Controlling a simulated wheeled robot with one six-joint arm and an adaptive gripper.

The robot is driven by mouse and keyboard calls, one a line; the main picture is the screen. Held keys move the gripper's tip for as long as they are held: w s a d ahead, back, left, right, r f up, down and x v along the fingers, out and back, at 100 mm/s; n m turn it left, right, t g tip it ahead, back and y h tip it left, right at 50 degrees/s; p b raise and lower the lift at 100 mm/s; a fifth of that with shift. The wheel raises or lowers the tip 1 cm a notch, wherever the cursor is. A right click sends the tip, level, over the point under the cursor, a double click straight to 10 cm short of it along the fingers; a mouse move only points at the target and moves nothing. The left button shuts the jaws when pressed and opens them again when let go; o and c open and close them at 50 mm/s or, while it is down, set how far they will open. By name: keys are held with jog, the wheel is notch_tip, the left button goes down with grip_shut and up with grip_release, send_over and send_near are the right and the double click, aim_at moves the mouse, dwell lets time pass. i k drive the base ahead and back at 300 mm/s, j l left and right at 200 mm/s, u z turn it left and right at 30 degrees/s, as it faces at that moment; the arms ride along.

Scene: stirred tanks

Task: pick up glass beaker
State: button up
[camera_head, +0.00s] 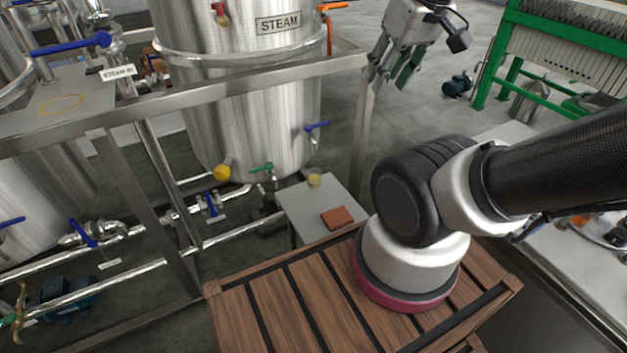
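A small glass beaker (315,177) with yellowish contents stands upright on a small grey side table (297,200), just below the steel tank. My gripper (393,80) is at the top of the view, above and to the right of the beaker and well apart from it. Its greenish fingers point down with a gap between them, and nothing shows between them.
A reddish-brown block (337,217) lies on the side table near the beaker. The steam tank (245,120) with valves and a steel frame rail (200,98) stands behind and left. A wooden slatted surface (290,305) is in front. Open floor (425,115) shows right of the tank.

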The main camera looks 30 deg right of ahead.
aim_at(315, 174)
jog(key=i+j+z, duration=0.2)
jog(key=z, duration=0.15)
jog(key=i+j+z, duration=0.15)
jog(key=j+z, duration=0.25)
jog(key=i+j+z, duration=0.1)
jog(key=j+z, duration=0.6)
jog(key=j, duration=0.15)
jog(key=j+z, duration=0.35)
jog(key=j, duration=0.1)
